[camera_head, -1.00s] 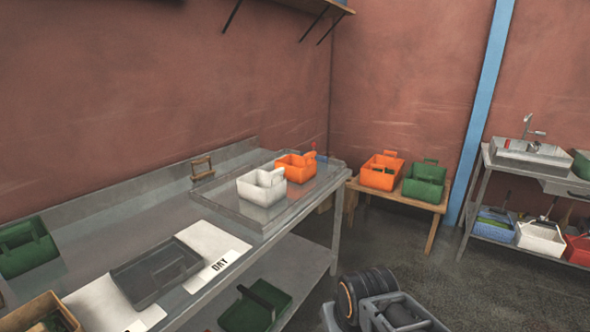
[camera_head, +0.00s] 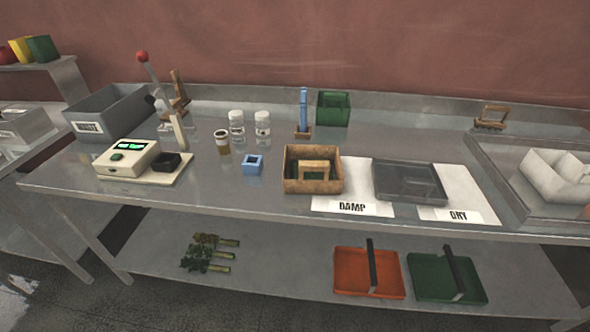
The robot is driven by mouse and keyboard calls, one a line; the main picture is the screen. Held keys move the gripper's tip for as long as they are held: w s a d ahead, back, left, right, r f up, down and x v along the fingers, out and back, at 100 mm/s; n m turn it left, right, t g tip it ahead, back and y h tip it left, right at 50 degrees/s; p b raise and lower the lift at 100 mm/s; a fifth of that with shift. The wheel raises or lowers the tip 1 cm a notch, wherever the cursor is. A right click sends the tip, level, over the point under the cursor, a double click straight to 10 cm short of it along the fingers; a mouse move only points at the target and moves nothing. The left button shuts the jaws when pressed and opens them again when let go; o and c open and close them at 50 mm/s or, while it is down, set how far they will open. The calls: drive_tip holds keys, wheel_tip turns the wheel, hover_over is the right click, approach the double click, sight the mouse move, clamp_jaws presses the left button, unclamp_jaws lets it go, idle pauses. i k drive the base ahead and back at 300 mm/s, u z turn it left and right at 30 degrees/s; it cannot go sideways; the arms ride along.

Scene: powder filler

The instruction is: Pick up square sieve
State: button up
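A small blue square piece (camera_head: 253,165) with an open centre stands on the steel bench, right of the scale; it may be the square sieve. A square brown wooden-looking box (camera_head: 313,182) stands further right, with a wooden handle and something green inside. I cannot tell for certain which of these is the sieve, or whether either has a mesh. My gripper is not in view, and nothing visible is being held.
A scale (camera_head: 128,160) with a black cup, a grey bin (camera_head: 108,112), jars (camera_head: 237,124), a dark grey tray (camera_head: 409,182) and a green box (camera_head: 333,108) stand on the bench (camera_head: 240,205). Orange (camera_head: 367,275) and green (camera_head: 446,279) trays lie on the shelf below.

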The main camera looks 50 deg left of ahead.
sight(312, 170)
drive_tip(key=u, duration=1.75)
drive_tip(key=k, duration=1.2)
drive_tip(key=u, duration=0.75)
drive_tip(key=i, duration=0.85)
drive_tip(key=u, duration=0.4)
drive_tip(key=i, duration=0.95)
drive_tip(key=z, duration=1.1)
drive_tip(key=i, duration=0.75)
drive_tip(key=z, duration=0.7)
